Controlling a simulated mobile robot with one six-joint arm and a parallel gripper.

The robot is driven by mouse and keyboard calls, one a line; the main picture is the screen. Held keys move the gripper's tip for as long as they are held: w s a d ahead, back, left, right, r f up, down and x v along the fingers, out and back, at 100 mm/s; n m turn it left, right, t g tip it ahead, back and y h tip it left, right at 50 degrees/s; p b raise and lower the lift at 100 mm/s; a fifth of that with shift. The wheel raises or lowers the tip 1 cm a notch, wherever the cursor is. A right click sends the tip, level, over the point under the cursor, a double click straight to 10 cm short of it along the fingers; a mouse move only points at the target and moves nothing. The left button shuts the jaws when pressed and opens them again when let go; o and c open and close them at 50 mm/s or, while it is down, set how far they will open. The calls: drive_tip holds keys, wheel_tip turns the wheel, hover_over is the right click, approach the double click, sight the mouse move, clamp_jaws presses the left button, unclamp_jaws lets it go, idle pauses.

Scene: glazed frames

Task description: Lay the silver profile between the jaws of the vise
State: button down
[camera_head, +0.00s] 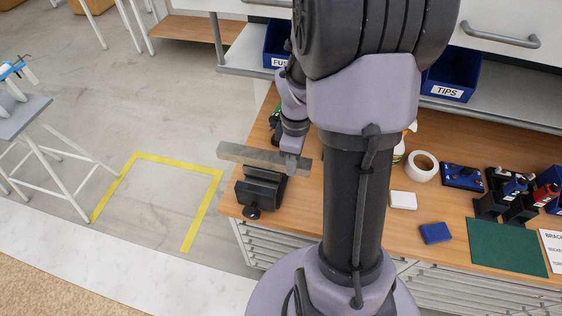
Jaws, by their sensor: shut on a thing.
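The silver profile (246,154) is a long grey bar. It lies crosswise at the vise, its left end sticking out past the bench edge. My gripper (291,163) is shut on the profile near its right end. The dark vise (260,188) stands at the left end of the wooden bench, with a round handle knob (252,212) at its front. The profile appears over the top of the vise; I cannot tell whether it rests between the jaws or hovers above them. The jaw gap is hidden.
My arm blocks the bench's middle. To the right on the bench are a tape roll (421,166), a white box (402,200), a blue block (435,233), a green mat (506,247) and several tools. A shelf with blue bins (449,83) runs behind. The floor left of the bench is open.

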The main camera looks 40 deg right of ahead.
drive_tip(key=shift+s+r, duration=0.1)
drive_tip(key=shift+r, duration=0.05)
drive_tip(key=shift+s+a+r, duration=0.15)
drive_tip(key=shift+s+a, duration=0.1)
drive_tip(key=shift+s, duration=0.25)
drive_tip(key=shift+w, duration=0.1)
wheel_tip(320, 180, down, 6)
drive_tip(key=b, duration=0.4)
wheel_tip(320, 180, down, 6)
drive_tip(key=b, duration=0.5)
idle(2.9)
drive_tip(key=c, duration=0.9)
unclamp_jaws()
drive_tip(key=shift+o, duration=0.2)
wheel_tip(320, 180, up, 18)
drive_tip(key=p, duration=0.5)
drive_tip(key=shift+f+p, duration=0.25)
drive_tip(key=shift+p, duration=0.1)
